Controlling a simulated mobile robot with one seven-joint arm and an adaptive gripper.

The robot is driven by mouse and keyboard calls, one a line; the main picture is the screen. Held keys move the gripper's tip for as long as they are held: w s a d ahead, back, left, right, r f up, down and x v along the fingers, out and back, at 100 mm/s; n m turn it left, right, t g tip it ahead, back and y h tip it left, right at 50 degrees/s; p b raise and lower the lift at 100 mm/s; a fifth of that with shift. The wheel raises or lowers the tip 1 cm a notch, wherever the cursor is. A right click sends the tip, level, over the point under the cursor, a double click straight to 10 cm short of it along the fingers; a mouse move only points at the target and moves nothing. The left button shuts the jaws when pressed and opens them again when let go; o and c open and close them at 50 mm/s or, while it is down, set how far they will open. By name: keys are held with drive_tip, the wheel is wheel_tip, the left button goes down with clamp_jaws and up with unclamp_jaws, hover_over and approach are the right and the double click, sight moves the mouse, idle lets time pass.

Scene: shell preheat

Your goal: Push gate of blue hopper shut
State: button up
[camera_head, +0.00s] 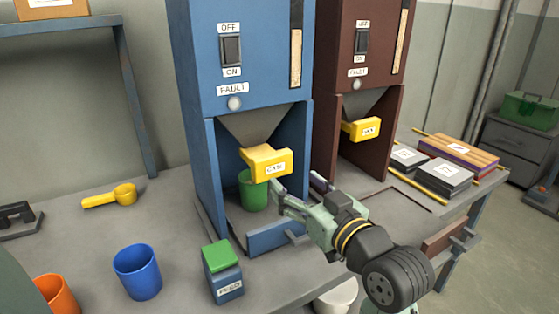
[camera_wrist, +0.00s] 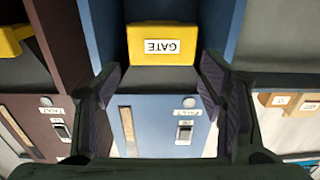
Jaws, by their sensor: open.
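The blue hopper (camera_head: 205,130) stands on the bench with a dark funnel above an open bay. Its yellow gate (camera_head: 267,163), labelled GATE, sticks out forward below the funnel. My gripper (camera_head: 298,187) is open and empty, just below and to the right of the gate in the head view. In the wrist view, which is upside down, the gate (camera_wrist: 163,45) lies ahead, between and beyond the open fingers (camera_wrist: 160,85). I see no contact. A green cup (camera_head: 252,192) stands in the bay under the gate, partly hidden.
A dark red hopper (camera_head: 335,105) with its own yellow gate (camera_head: 361,129) stands at right. A blue cup (camera_head: 137,272), an orange cup (camera_head: 57,294), a green-lidded box (camera_head: 222,270) and a yellow scoop (camera_head: 112,195) stand on the bench. Boxes (camera_head: 445,177) lie at right.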

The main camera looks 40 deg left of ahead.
sight(275, 165)
drive_tip(key=o, duration=0.7)
drive_tip(key=p+x, duration=0.2)
drive_tip(key=x, duration=0.7)
drive_tip(key=shift+s+r+p, duration=0.15)
drive_tip(key=shift+p, duration=0.15)
drive_tip(key=shift+w+a, duration=0.25)
drive_tip(key=shift+a, duration=0.35)
drive_tip(key=shift+c, duration=0.3)
